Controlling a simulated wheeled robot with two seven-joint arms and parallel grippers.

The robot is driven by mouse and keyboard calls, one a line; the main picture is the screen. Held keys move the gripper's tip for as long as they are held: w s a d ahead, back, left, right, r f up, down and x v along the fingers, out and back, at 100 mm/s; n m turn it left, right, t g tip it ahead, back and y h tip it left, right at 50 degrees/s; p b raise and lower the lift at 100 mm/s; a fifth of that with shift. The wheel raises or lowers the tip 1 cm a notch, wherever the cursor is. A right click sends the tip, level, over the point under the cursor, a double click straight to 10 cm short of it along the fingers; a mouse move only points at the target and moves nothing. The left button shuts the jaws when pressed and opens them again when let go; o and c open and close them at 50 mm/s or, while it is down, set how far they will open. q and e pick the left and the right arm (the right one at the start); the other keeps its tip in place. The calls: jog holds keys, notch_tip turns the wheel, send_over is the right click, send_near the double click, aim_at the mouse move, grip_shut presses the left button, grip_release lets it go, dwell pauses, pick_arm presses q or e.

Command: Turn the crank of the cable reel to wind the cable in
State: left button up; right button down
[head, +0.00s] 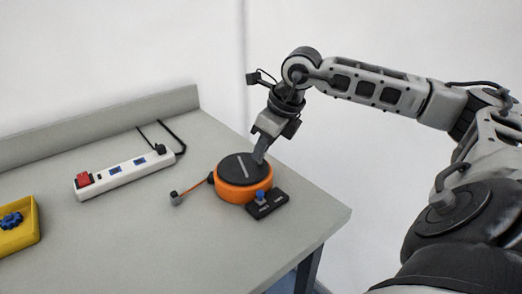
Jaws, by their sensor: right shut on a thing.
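The cable reel (236,192) is a round orange drum with a dark top disc that carries a light grey bar. It stands near the right end of the table. A short orange cable (193,186) runs out from its left side to a small grey end piece (177,198) on the table. My right gripper (262,156) points down at the far right edge of the disc and is shut on the crank, whose grip is mostly hidden by the fingers. My left gripper is not in view.
A small dark box with a blue knob (261,195) sits against the reel's front right. A white power strip (125,174) with a red switch and black cord lies to the left. A yellow tray (36,231) holds a blue part. The table's front middle (150,245) is clear.

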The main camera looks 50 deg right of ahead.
aim_at(257, 168)
jog(key=m, duration=0.2)
jog(key=s+a+m+h+b, duration=0.1)
jog(key=shift+a+m+h, duration=0.1)
jog(key=shift+m+h, duration=0.2)
jog(key=shift+m, duration=0.1)
jog(key=m, duration=0.2)
jog(key=a+m+h, duration=0.1)
jog(key=shift+s+a+m, duration=0.15)
jog(key=shift+s+m, duration=0.2)
jog(key=shift+m, duration=0.05)
jog(key=shift+a+m+h, duration=0.25)
jog(key=shift+m+h, duration=0.25)
jog(key=shift+m, duration=0.2)
jog(key=c, duration=1.3)
grip_release()
jog(key=shift+s, duration=0.1)
